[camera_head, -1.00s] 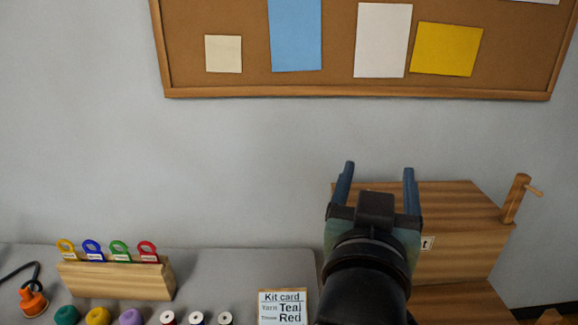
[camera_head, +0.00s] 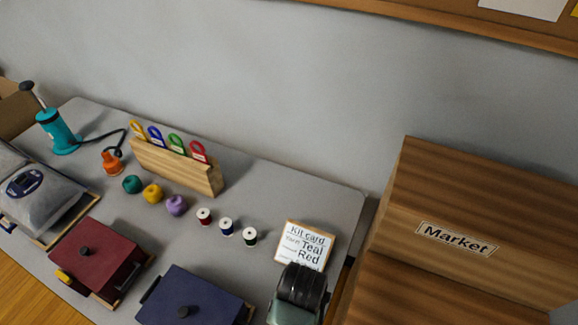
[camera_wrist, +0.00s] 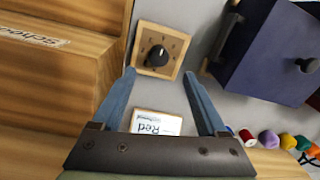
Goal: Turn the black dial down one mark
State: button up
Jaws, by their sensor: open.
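The black dial (camera_wrist: 157,55) sits on a square wooden plate (camera_wrist: 178,44) with marks around it, in the upper middle of the wrist view. A pale pointer line shows on the dial; which mark it meets is too small to tell. My gripper (camera_wrist: 160,76) is open, its blue fingers spread with nothing gripped. In that view the dial lies just beyond the fingertips, between them and apart from both. In the head view the dial is not visible; part of my arm (camera_head: 300,288) shows at the bottom edge.
The kit card (camera_head: 304,244) shows between my fingers in the wrist view. The blue box (camera_wrist: 272,50) stands right of the dial plate. Wooden stepped boxes (camera_head: 400,220) stand on the other side. Thread spools, yarn balls and a tag rack (camera_head: 170,168) occupy the grey table.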

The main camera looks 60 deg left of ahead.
jog(key=f, duration=0.8)
jog(key=shift+a+f, duration=0.2)
jog(key=shift+f, duration=0.05)
grip_shut()
